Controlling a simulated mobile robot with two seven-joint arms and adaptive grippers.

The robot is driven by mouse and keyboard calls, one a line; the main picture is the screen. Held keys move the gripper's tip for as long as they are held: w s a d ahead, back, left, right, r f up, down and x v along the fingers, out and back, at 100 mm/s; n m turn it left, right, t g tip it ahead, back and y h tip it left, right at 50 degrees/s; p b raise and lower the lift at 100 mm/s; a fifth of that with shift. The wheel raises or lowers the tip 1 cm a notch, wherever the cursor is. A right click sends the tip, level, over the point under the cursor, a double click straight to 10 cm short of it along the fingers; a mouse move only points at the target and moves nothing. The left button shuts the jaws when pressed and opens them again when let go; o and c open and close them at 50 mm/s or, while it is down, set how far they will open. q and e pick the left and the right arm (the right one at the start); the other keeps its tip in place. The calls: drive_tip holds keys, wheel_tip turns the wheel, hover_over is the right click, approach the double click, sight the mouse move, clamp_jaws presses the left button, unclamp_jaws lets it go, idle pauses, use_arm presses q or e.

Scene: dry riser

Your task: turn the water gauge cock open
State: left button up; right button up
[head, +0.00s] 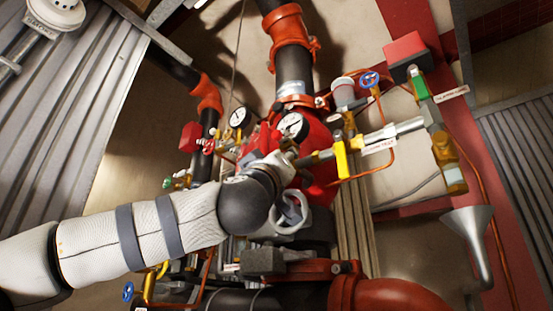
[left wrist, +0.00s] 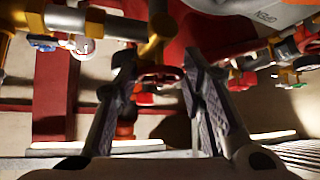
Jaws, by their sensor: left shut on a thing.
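My left arm comes in from the left in the head view and reaches to the valve assembly; its gripper's fingers are mostly hidden there. In the left wrist view my left gripper (left wrist: 160,84) has one finger on each side of a small red handwheel (left wrist: 160,73), shut on it. The handwheel sits below a brass fitting and stem. I cannot read a label that confirms it as the water gauge cock. Two round white-faced gauges (head: 293,126) (head: 240,117) show just beyond the gripper in the head view. My right gripper is not in view.
A yellow lever (head: 341,160) on a labelled pipe and a blue handwheel (head: 369,79) lie right of my arm. A steel funnel (head: 472,232) stands at the lower right. A large red pipe coupling (head: 345,291) is below. Thin copper tubes crowd the assembly.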

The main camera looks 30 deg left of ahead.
use_arm(q)
drive_tip(key=shift+d+r+n+g+y, duration=0.15)
drive_tip(key=shift+n+g+y, duration=1.15)
drive_tip(key=shift+n, duration=1.1)
drive_tip(key=shift+d+r+n+g+y, duration=0.1)
drive_tip(key=shift+n+g+y, duration=0.65)
drive_tip(key=shift+n+g, duration=1.35)
drive_tip(key=shift+d+r+n+g+y, duration=0.15)
drive_tip(key=shift+n+g+y, duration=1)
drive_tip(key=shift+n, duration=1.55)
drive_tip(key=shift+s, duration=0.1)
drive_tip(key=o, duration=1.2)
drive_tip(key=v, duration=1.2)
drive_tip(key=shift+r, duration=0.2)
